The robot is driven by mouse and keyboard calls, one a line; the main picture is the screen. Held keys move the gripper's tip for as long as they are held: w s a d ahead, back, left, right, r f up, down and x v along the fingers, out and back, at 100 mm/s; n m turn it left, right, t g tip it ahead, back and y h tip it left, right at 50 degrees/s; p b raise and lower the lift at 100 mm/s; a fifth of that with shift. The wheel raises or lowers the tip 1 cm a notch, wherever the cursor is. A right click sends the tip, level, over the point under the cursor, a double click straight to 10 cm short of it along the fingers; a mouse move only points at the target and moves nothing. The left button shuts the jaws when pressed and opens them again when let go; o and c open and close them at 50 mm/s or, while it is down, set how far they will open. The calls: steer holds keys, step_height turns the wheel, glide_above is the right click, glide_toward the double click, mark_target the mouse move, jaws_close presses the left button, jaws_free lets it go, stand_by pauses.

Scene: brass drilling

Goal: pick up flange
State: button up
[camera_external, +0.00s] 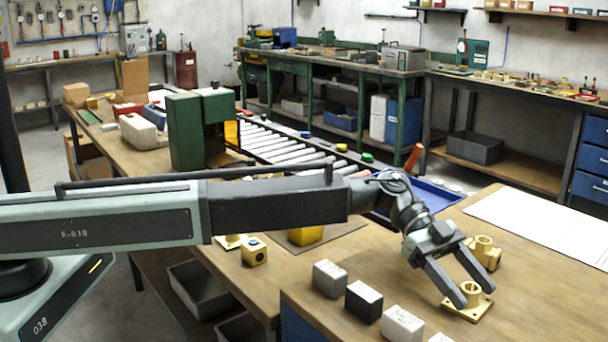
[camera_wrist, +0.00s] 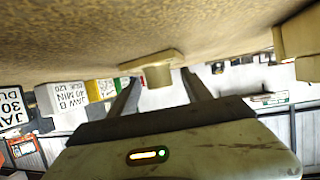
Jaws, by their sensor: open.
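A brass flange (camera_external: 481,310) with a square base plate and a round raised collar lies flat on the wooden table (camera_external: 540,270) at the lower right. My gripper (camera_external: 472,294) is open and low over it, with one finger on each side of the collar. In the wrist view, which looks upside down, the flange (camera_wrist: 158,72) sits between the open fingers (camera_wrist: 160,92). I cannot tell whether a finger touches it. A second brass part (camera_external: 485,250) with a round collar stands just behind my gripper.
Several labelled blocks, among them a grey one (camera_external: 330,279), a black one (camera_external: 363,302) and a white one (camera_external: 402,325), stand in a row left of my gripper. A blue tray (camera_external: 432,197) and a white sheet (camera_external: 545,222) lie behind. The table right of the flange is clear.

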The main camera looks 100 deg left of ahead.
steer(key=shift+w+d+f, duration=0.2)
steer(key=shift+r, duration=0.1)
jaws_close()
stand_by(1.1)
